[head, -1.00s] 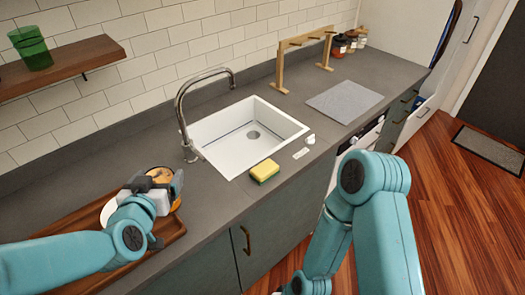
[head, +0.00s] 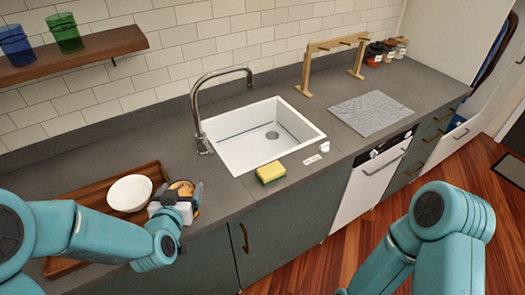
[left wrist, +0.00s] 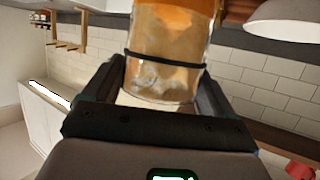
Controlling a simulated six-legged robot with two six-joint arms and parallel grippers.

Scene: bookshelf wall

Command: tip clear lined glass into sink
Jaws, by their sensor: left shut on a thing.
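My left gripper (head: 178,203) is shut on the clear lined glass (left wrist: 165,60), by the right end of the wooden tray. In the left wrist view the glass stands between the fingers, with a dark line around it and orange-brown contents. In the head view only a small orange part of the glass (head: 182,187) shows; the gripper hides the rest. The white sink (head: 240,155) is to the right of and beyond the gripper, and its basin looks empty around the drain. My right arm comes in at lower right, but its gripper is out of view.
A white bowl (head: 130,193) sits on the wooden tray (head: 98,192). A curved tap (head: 197,105) stands at the sink's left side. A yellow-green sponge (head: 270,173) lies at the sink's front edge. Blue (head: 15,45) and green (head: 65,33) glasses stand on the shelf above.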

